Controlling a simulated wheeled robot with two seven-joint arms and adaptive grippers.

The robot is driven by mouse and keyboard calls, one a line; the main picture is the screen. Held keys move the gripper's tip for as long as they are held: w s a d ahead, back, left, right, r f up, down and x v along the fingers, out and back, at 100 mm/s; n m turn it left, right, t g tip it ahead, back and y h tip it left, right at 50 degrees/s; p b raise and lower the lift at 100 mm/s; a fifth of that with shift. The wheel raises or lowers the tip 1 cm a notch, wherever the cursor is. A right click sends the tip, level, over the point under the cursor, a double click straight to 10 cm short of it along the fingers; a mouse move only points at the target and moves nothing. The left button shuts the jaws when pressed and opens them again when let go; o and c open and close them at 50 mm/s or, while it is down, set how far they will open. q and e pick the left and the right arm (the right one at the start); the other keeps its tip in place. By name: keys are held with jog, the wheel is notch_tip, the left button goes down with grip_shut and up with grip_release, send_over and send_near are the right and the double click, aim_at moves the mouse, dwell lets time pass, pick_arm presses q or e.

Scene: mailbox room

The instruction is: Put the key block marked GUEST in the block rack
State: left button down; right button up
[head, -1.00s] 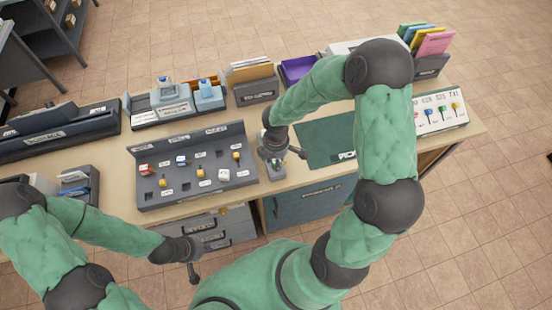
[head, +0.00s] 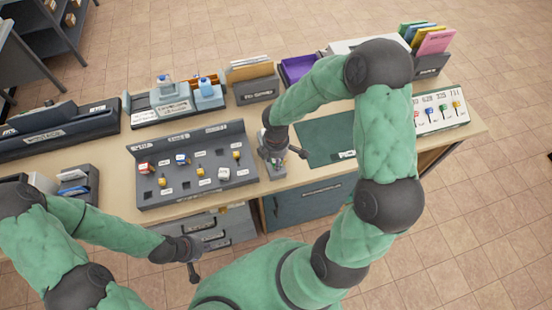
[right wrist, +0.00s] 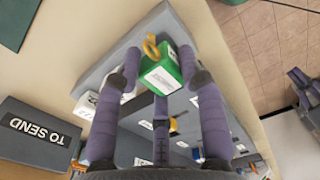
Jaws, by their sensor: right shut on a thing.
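A green key block (right wrist: 160,75) with a yellow ring on top and a white label is between the fingertips of my right gripper (right wrist: 160,66). The label's print is too small to read. In the head view, my right gripper (head: 276,160) is low over the desk, just beyond the right end of the grey block rack (head: 146,197). The rack holds several small coloured key blocks beside white labels, and some dark slots are empty. Under the right wrist view, part of the rack lies below the fingers. My left gripper (head: 193,272) hangs before the desk front, its fingers too small to judge.
Behind the rack stand a tray with bottles (head: 165,108) and an envelope holder (head: 254,88). A green mat (head: 322,138) lies right of my right gripper. A key board (head: 440,112) stands at the far right. A TO SEND box (right wrist: 35,135) shows in the right wrist view.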

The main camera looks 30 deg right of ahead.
jog(key=shift+f+b, duration=0.35)
jog(key=shift+f, duration=0.3)
jog(key=shift+f+b, duration=0.3)
jog(key=o, duration=1.1)
jog(key=shift+r+p, duration=3.1)
jog(key=shift+r, duration=0.45)
jog(key=shift+s+f, duration=0.1)
